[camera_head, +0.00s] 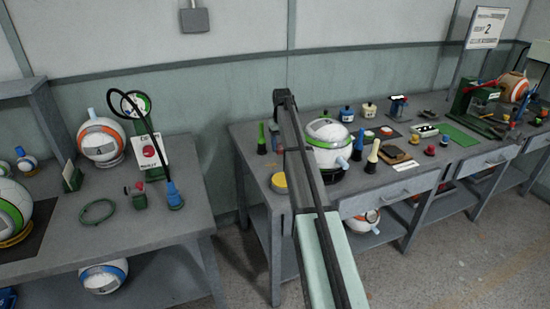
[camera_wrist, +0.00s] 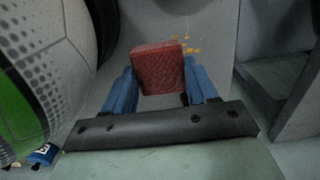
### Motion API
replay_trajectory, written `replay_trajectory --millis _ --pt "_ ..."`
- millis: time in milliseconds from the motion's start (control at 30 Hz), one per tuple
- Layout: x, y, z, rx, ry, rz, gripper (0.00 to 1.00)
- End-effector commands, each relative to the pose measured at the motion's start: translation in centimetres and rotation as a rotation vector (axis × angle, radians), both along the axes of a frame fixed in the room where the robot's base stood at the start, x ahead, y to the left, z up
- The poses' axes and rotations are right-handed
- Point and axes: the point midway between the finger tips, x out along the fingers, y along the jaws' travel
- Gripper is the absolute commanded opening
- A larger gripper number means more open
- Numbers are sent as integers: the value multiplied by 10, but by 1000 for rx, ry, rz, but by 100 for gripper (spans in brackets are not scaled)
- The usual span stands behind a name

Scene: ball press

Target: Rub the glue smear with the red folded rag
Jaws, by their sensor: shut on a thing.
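The red folded rag (camera_wrist: 158,69) is held between the blue fingers of my gripper (camera_wrist: 160,85) in the wrist view. The fingers press on it from both sides. The glue smear (camera_wrist: 191,48) shows as scattered yellow-orange flecks on a grey surface, just beyond the rag and to its right. The rag may cover part of it. I cannot tell whether the rag touches the surface.
A white and green ball (camera_wrist: 55,65) stands close on the left in the wrist view. The right workbench (camera_head: 405,186) holds a ball (camera_head: 328,140), a yellow tin (camera_head: 279,182), bottles and small tools. The left bench (camera_head: 110,235) holds more balls and a green ring (camera_head: 97,211).

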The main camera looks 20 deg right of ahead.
Motion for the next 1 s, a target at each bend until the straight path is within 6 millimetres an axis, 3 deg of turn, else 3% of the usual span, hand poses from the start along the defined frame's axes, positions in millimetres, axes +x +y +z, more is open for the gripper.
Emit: replay_trajectory --millis 100,367,1000 --pt "16 -7 2 0 -1 32 29" --pt "20 -9 -5 0 -2 55 29" --pt "20 -9 -61 0 -1 53 29"
